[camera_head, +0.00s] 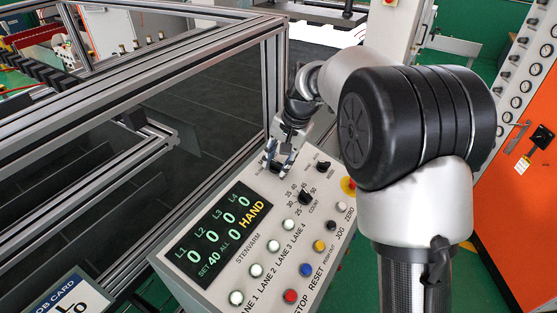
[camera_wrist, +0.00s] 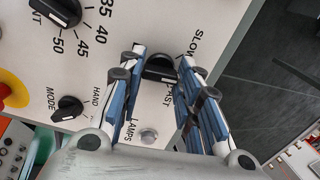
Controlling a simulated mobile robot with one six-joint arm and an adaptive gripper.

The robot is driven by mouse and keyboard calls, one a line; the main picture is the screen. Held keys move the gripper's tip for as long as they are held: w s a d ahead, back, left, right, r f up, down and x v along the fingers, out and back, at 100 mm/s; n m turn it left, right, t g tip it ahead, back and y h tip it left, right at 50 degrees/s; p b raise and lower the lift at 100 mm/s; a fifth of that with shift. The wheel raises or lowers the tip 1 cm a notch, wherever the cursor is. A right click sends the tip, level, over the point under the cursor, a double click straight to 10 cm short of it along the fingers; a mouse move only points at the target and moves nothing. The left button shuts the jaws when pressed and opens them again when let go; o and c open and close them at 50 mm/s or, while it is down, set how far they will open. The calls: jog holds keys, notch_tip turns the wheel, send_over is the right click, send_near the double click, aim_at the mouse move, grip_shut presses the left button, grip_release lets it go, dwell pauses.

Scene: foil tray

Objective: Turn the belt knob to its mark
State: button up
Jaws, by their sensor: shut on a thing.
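The belt knob (camera_wrist: 160,67) is black and sits on the cream panel between the printed words SLOW and FAST, in the wrist view. My gripper (camera_wrist: 159,64) has its two blue-padded fingers on either side of the knob, shut on it. In the head view my gripper (camera_head: 281,160) reaches down to the panel's top corner, above the display, and mostly hides the knob. The fingers cover part of the lettering. I cannot tell the knob's pointer direction or see its mark clearly.
The COUNT knob (camera_head: 305,198) and the MODE knob (camera_wrist: 68,108) are close by. A red button on a yellow base (camera_wrist: 12,92) is at the wrist view's left edge. The display (camera_head: 220,232) reads HAND. A metal frame (camera_head: 272,80) stands behind the panel.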

jog(key=n+b, duration=0.1)
jog(key=n, duration=0.4)
jog(key=shift+n+b, duration=0.55)
jog(key=shift+n, duration=1.35)
jog(key=o, duration=1)
jog(key=shift+o, duration=0.2)
jog(key=v, duration=1.2)
